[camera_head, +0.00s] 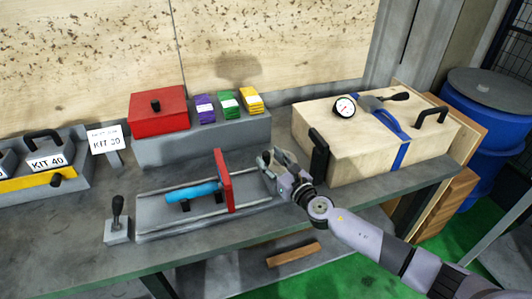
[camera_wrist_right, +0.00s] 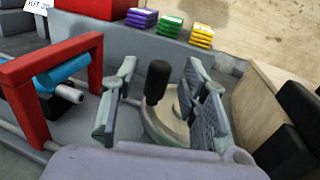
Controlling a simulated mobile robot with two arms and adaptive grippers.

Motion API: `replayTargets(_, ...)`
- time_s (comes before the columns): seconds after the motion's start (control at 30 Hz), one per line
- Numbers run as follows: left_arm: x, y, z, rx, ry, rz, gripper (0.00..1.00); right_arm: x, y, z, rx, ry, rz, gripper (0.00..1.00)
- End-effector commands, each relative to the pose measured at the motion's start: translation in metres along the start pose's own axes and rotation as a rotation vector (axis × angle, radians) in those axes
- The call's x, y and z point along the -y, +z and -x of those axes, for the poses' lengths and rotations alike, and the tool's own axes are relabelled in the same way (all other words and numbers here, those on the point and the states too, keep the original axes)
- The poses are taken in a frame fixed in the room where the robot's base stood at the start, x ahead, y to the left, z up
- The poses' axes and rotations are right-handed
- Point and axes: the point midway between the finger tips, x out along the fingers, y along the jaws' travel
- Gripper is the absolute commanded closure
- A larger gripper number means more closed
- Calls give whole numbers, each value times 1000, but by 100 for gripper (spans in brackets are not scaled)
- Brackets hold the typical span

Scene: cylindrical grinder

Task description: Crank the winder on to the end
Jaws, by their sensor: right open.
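The winder, a pale round disc (camera_wrist_right: 168,126) with an upright black knob (camera_wrist_right: 157,82), shows in the right wrist view. My right gripper (camera_wrist_right: 160,105) is open, with its fingers on either side of the knob and a gap on both sides. In the head view my right gripper (camera_head: 276,161) is at the right end of the grey rail bed (camera_head: 155,223) and mostly hides the winder. A red frame (camera_head: 224,182) stands across the bed, beside a blue cylinder (camera_head: 190,192). The frame also shows in the wrist view (camera_wrist_right: 25,90). My left gripper is not in view.
A wooden case (camera_head: 350,160) with a gauge, blue strap and black handles stands close right of my right gripper. Behind are a red box (camera_head: 158,115) and purple, green and yellow stacks (camera_head: 229,104) on a grey block. A small lever box (camera_head: 117,231) stands front left.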

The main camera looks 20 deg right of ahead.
Motion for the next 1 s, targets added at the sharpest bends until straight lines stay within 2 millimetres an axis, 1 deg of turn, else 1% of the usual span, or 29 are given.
replayTargets(0.03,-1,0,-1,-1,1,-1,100,-1,0,-9,2,0,0,59)
replayTargets(0.2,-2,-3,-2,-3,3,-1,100,0,0,-26,1,0,1,59)
replayTargets(0.33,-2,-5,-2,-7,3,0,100,0,0,-30,0,1,1,59)
replayTargets(0.57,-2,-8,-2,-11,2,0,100,0,0,-30,0,1,1,59)
replayTargets(1.0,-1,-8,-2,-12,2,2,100,0,0,-30,0,0,1,88)
